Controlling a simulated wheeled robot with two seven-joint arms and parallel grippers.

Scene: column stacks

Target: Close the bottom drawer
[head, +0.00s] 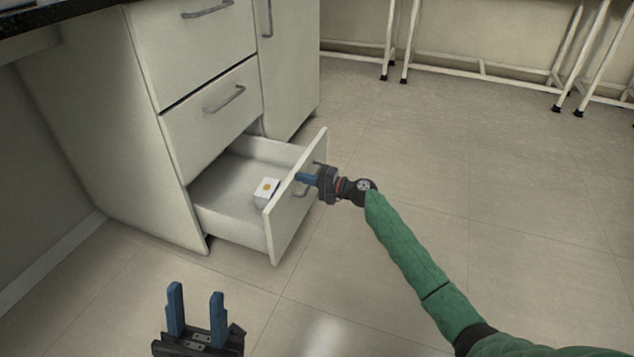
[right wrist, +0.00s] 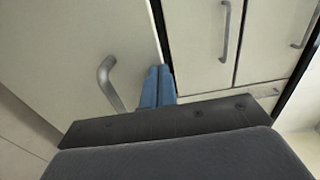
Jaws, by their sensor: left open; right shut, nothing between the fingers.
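The bottom drawer (head: 234,228) of the white cabinet is pulled out, and a small white box with a yellow mark (head: 266,190) lies inside it. Its front panel (head: 288,218) faces right, with a grey handle (head: 299,191) that also shows in the right wrist view (right wrist: 108,82). My right gripper (head: 300,177) is shut and empty at the upper part of the drawer front, close to the handle; I cannot tell whether it touches the panel. Its blue fingers also show in the right wrist view (right wrist: 158,78). My left gripper (head: 196,300) is open and empty, in front of the cabinet and apart from the drawer.
The cabinet's upper drawers (head: 212,112) are shut, with grey handles. A dark countertop (head: 50,14) is at the upper left. White metal table legs (head: 410,42) stand along the back wall. The tiled floor (head: 420,160) right of the drawer is clear apart from my arm.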

